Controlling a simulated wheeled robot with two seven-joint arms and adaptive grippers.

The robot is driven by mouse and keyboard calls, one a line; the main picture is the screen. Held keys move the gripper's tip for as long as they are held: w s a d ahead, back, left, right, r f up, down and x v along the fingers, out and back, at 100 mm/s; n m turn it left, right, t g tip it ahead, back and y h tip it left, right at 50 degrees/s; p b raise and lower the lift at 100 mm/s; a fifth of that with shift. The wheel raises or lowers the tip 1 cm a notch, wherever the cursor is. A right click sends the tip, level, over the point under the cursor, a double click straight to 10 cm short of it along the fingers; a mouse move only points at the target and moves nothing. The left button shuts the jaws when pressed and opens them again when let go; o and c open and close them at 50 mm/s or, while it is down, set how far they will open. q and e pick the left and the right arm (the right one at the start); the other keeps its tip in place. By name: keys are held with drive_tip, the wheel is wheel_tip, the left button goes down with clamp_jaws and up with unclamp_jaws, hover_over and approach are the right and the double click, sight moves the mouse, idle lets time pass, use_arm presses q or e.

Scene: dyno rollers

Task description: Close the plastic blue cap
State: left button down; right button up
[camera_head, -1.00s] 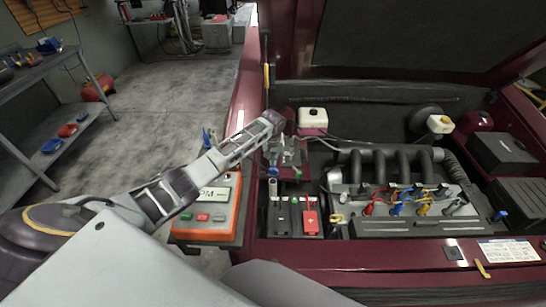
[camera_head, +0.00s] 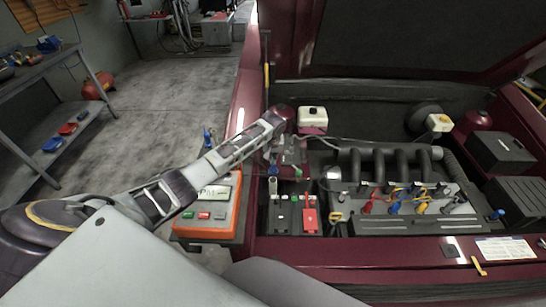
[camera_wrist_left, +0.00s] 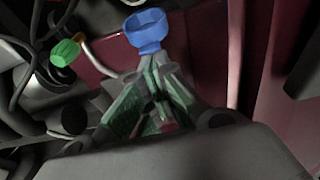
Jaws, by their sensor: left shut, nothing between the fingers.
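My left gripper (camera_wrist_left: 154,72) is shut and empty. Its green-padded fingers point at the cap, with the tips just below it in the wrist view; I cannot tell whether they touch. In the head view the left gripper (camera_head: 290,166) hangs over the left of the bay, beside the cap. My right gripper is not in view.
A green cap (camera_wrist_left: 66,50) and dark hoses lie left of the blue cap in the wrist view. The battery (camera_head: 284,220) with a red cover, the engine (camera_head: 415,220) and the maroon car edge (camera_head: 240,115) surround the arm. An orange tester (camera_head: 206,232) stands at left.

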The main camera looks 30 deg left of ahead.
use_arm(q)
drive_tip(key=shift+s+d+r+p, duration=0.1)
drive_tip(key=shift+s+r+p, duration=0.05)
drive_tip(key=shift+p, duration=0.3)
idle(0.3)
